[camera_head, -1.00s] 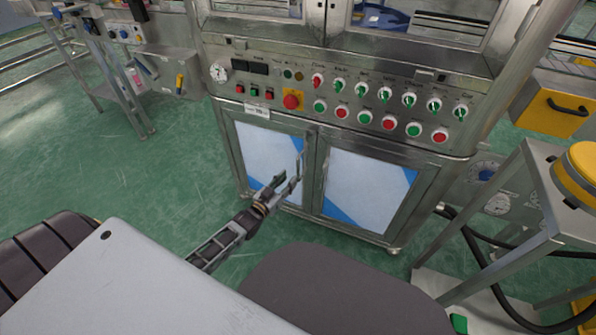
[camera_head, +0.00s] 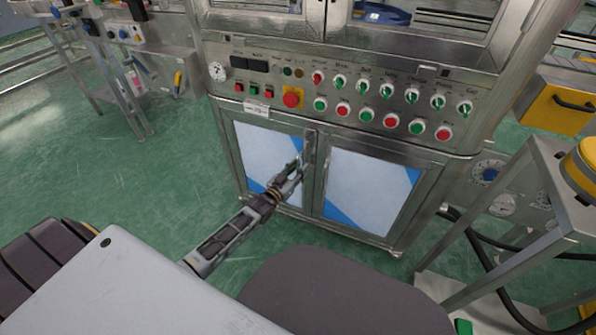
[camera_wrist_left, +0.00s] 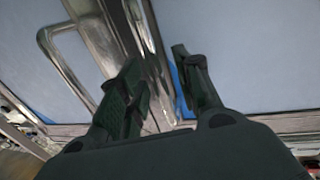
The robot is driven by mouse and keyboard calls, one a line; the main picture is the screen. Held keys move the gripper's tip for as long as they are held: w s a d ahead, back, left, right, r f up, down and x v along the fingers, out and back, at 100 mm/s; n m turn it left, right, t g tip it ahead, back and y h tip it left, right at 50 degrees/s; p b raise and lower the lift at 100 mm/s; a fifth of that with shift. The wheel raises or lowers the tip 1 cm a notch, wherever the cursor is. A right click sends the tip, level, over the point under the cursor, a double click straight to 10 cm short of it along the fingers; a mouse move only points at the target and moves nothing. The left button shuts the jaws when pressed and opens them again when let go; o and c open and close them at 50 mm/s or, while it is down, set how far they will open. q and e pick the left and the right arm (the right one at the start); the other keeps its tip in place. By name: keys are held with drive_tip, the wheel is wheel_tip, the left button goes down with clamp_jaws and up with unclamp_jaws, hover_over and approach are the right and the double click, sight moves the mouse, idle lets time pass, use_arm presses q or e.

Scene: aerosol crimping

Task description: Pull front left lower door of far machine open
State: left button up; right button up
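The front left lower door (camera_head: 262,152) of the machine is a white and blue panel in a steel frame, and it looks closed. My left gripper (camera_head: 299,164) is in front of this door's right edge, by the upright metal where the two lower doors meet. In the left wrist view my left gripper (camera_wrist_left: 160,88) has its fingers apart, with metal door framing seen between and beyond them. A bent steel handle (camera_wrist_left: 62,65) shows left of the fingers there. I cannot tell whether the fingers touch anything. My right gripper is not in view.
The right lower door (camera_head: 368,187) is beside it, also closed. A control panel (camera_head: 340,95) with buttons and knobs is above the doors. A steel stand (camera_head: 500,225) with hoses is at the right. Green floor (camera_head: 160,185) is open at the left.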

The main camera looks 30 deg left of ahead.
use_arm(q)
drive_tip(key=shift+c, duration=0.4)
clamp_jaws()
drive_tip(key=shift+s, duration=0.1)
